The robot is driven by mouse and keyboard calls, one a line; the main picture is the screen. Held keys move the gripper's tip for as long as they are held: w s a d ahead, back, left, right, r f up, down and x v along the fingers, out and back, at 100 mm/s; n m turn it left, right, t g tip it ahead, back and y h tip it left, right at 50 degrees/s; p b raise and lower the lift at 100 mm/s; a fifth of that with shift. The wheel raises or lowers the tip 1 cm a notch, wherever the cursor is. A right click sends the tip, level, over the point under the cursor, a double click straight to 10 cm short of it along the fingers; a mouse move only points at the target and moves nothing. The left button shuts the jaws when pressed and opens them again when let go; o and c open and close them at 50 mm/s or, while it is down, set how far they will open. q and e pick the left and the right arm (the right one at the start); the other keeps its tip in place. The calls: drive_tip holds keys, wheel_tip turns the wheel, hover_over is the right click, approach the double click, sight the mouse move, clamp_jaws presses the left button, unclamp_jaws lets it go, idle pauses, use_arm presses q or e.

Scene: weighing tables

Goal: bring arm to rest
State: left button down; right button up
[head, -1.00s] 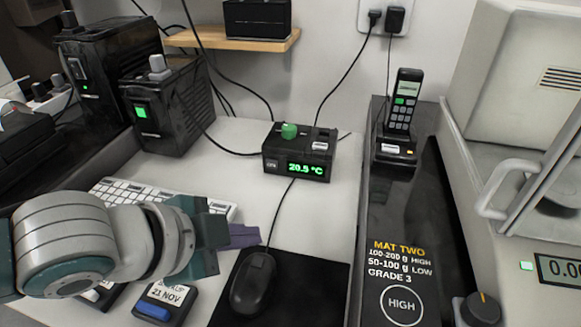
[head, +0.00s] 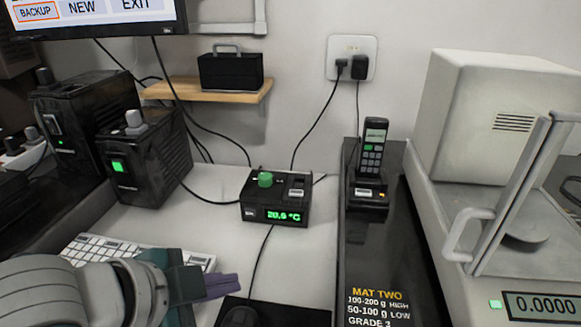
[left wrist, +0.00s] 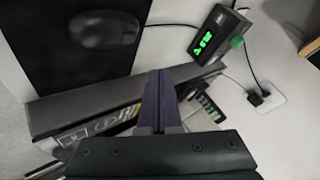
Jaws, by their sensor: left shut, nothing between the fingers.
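My left gripper (head: 222,286) comes in from the lower left in the head view, over the table beside the white keyboard (head: 140,251). Its purple fingers are closed together with nothing between them. In the left wrist view the shut fingers (left wrist: 159,100) point away from the camera over the table. My right gripper is in neither view.
A thermometer box (head: 275,201) with a green knob stands mid-table. A phone in its cradle (head: 369,175) stands on the dark mat (head: 378,255). A balance (head: 485,140) is at right. Two black boxes (head: 147,160) (head: 85,115) stand at left.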

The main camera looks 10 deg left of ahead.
use_arm(q)
drive_tip(key=s+d+r+n+g+y+p, duration=0.1)
drive_tip(key=s+d+r+n+g+p, duration=0.1)
drive_tip(key=s+r+n+p, duration=0.6)
drive_tip(key=s+a+r+n+g+y+p, duration=0.2)
drive_tip(key=s+a+r+n+y+p, duration=0.15)
drive_tip(key=s+a+r+p, duration=0.55)
wheel_tip(320, 180, up, 39)
drive_tip(key=s+p, duration=0.2)
drive_tip(key=p, duration=3.1)
drive_tip(key=shift+s+d+r+n+g+h+p, duration=0.15)
drive_tip(key=shift+s+d+n+g+h+p, duration=0.1)
drive_tip(key=shift+d+n+g+h+p, duration=0.15)
